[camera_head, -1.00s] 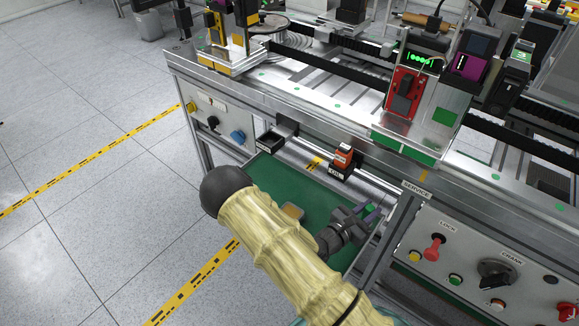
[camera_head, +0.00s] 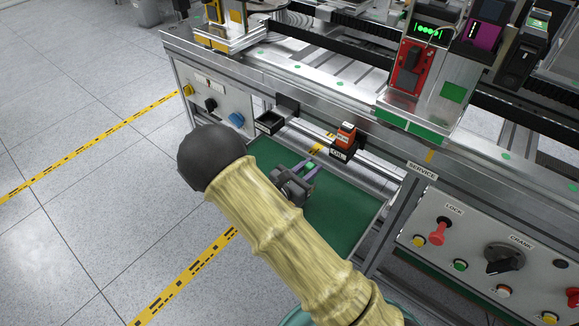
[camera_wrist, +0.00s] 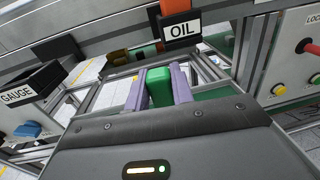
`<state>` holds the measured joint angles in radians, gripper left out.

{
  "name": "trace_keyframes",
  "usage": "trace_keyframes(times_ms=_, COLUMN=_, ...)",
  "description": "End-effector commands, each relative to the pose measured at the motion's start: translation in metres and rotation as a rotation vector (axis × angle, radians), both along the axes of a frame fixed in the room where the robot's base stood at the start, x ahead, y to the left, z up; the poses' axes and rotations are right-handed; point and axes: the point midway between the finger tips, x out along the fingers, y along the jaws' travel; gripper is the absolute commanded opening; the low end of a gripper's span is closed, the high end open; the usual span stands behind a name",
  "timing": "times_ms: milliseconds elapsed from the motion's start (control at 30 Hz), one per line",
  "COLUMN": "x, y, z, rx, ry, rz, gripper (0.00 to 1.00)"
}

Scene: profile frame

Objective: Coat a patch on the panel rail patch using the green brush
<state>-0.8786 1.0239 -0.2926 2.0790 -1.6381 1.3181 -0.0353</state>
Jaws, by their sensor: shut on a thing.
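My gripper (camera_head: 306,168) is over the green shelf, just in front of the panel's lower rail. In the wrist view its purple fingers are shut on the green brush (camera_wrist: 160,90), which shows as a green block between them. Its bristle end is not clear. A yellow and dark patch (camera_head: 316,148) lies on the rail, left of the orange item and a little beyond the fingertips; I cannot tell whether it is the rail patch. I see no clear contact between brush and rail.
A black GAUGE tray (camera_head: 269,122) is to the left. The green shelf (camera_head: 345,213) looks bare on its right. A SERVICE post (camera_head: 421,171) borders it.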

Motion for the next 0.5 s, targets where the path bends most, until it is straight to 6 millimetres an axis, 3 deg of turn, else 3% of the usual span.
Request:
trace_keyframes(times_ms=33, x=0.002, y=0.019, z=0.005, rx=0.009, ry=-0.006, rz=0.01, gripper=0.01)
trace_keyframes(times_ms=100, x=0.003, y=0.038, z=0.016, rx=0.008, ry=-0.003, rz=0.016, gripper=0.01)
trace_keyframes(times_ms=200, x=0.003, y=0.052, z=0.025, rx=0.006, ry=0.004, rz=0.018, gripper=0.01)
trace_keyframes(times_ms=500, x=0.002, y=0.054, z=0.029, rx=0.001, ry=0.008, rz=0.018, gripper=0.01)
